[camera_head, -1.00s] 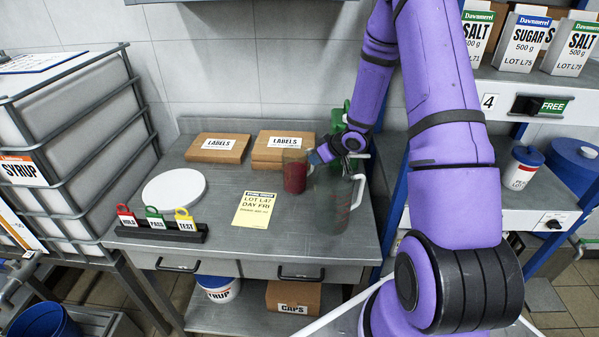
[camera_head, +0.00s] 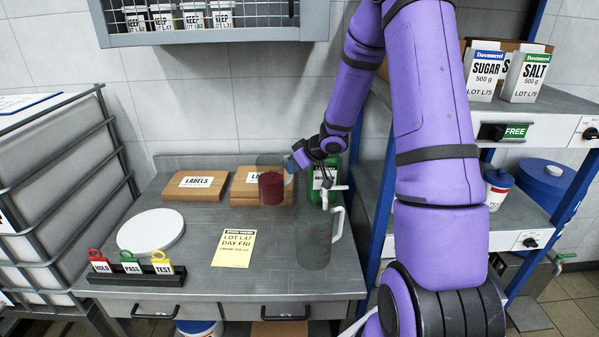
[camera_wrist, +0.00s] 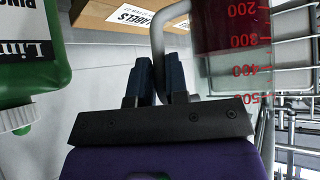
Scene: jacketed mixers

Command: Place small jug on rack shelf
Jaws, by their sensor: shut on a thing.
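The small jug (camera_head: 272,188) is clear with red liquid in it. My gripper (camera_head: 291,164) is shut on its pale handle, which shows between the fingers (camera_wrist: 157,82) in the wrist view. The jug (camera_wrist: 231,30) there shows red scale marks. In the head view the jug looks upright, in front of the label boxes and apparently above the bench. My arm hides the shelf's left part.
A large clear jug (camera_head: 314,245) stands on the bench, close below my gripper. A green bottle (camera_head: 316,190) stands behind it. Sugar (camera_head: 484,72) and salt boxes (camera_head: 526,75) stand on the upper shelf. A blue-lidded cup (camera_head: 497,187) stands on the lower shelf. A wire cabinet (camera_head: 215,38) hangs above.

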